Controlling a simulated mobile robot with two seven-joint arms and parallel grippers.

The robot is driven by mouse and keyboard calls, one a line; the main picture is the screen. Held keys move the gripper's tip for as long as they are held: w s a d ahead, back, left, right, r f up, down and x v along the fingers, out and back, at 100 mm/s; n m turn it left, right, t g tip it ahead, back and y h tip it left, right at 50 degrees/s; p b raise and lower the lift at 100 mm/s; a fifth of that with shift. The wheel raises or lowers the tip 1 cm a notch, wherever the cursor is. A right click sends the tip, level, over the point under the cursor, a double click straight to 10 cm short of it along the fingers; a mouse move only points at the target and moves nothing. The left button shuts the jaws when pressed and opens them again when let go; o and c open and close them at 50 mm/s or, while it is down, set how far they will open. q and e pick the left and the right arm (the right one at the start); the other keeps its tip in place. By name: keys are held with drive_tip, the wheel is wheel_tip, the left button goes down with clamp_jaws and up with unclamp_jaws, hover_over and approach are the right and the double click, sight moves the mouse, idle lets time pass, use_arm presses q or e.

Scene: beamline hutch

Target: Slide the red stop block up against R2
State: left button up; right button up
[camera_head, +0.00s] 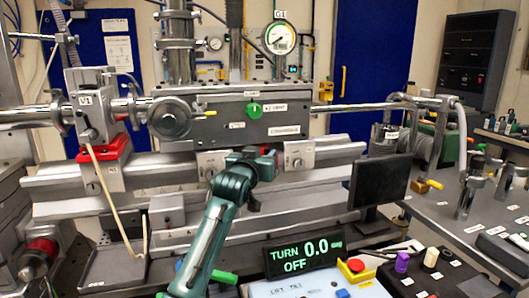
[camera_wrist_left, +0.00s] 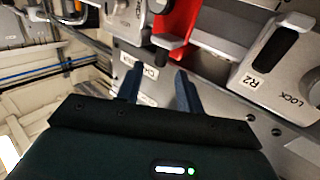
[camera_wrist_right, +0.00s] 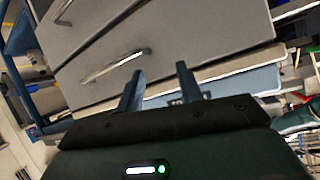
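The red stop block (camera_wrist_left: 181,22) is at the top of the left wrist view, on the grey rail. The R2 clamp (camera_wrist_left: 280,62), with its label and a LOCK mark, is to its right, with bare rail between them. In the head view the clamp I take for R2 (camera_head: 298,158) is right of my left wrist, which seems to hide the block. My left gripper (camera_wrist_left: 158,86) is open and empty, its fingers pointing toward the rail just below the block. My right gripper (camera_wrist_right: 160,86) is open and empty, facing grey drawers; it is not in the head view.
Another clamp (camera_head: 211,163) sits left on the rail. A V1 valve (camera_head: 88,108) stands on a red base at far left. A dark monitor (camera_head: 380,182), a TURN display (camera_head: 305,256) and a control box with a red button (camera_head: 355,265) are in front at right.

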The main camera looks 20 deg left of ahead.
use_arm(q)
drive_tip(key=shift+w, duration=1.2)
clamp_jaws()
